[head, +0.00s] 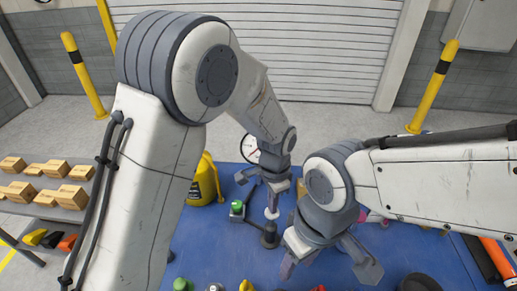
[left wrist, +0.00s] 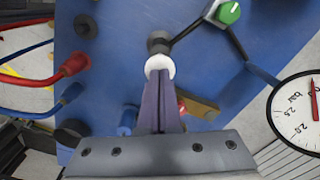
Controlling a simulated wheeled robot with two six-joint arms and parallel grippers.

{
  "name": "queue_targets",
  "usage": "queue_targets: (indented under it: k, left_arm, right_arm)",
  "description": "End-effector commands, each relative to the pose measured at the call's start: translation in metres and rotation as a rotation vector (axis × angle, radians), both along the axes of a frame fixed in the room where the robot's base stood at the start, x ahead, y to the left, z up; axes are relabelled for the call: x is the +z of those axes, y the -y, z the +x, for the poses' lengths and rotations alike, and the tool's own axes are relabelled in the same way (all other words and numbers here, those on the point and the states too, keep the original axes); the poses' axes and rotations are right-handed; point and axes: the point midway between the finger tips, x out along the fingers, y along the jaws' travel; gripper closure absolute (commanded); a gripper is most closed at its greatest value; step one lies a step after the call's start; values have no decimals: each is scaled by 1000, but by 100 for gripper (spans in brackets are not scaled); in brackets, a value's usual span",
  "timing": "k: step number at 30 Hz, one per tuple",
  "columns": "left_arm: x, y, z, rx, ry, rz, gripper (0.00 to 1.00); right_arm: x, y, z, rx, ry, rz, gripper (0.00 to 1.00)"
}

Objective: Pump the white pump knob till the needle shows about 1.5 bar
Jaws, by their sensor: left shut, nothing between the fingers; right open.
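The white pump knob (head: 272,213) stands on the blue table, right under my left gripper (head: 271,186). In the left wrist view the white knob (left wrist: 160,66) shows just beyond the closed fingertips (left wrist: 161,78), in front of a dark round part. The fingers are shut and empty; whether they touch the knob I cannot tell. The gauge (left wrist: 299,112) is cut off at the right edge, its red needle pointing up in the picture; I cannot read its value surely. In the head view the gauge (head: 250,149) is partly behind my left arm. My right gripper (head: 327,262) is open and empty.
A green valve knob (left wrist: 229,12) and dark pipes lie close to the pump. A red plug (left wrist: 72,64) with a cable is at the left of the wrist view. A yellow jug (head: 205,182) stands left of the pump.

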Motion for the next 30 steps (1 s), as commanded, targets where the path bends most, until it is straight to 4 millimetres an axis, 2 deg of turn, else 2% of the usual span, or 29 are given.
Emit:
queue_targets:
  k: [2, 7, 11, 23, 30]
  left_arm:
    - [-8, 0, 0, 0, 0, 1, 100]
    - [-4, 0, 0, 0, 0, 1, 100]
    - [-10, 0, 0, 0, -1, 0, 100]
    - [-46, 0, -1, 0, -3, 1, 100]
    - [-30, 0, 0, 0, -2, 1, 100]
  right_arm:
    - [-6, 0, 0, 0, 0, 0, 50]
    - [-3, 0, 0, 0, 0, 0, 50]
    - [-7, 0, 0, 0, 0, 0, 50]
    - [-32, 0, 0, 0, 0, 0, 50]
    - [-17, 0, 0, 0, 0, 0, 50]
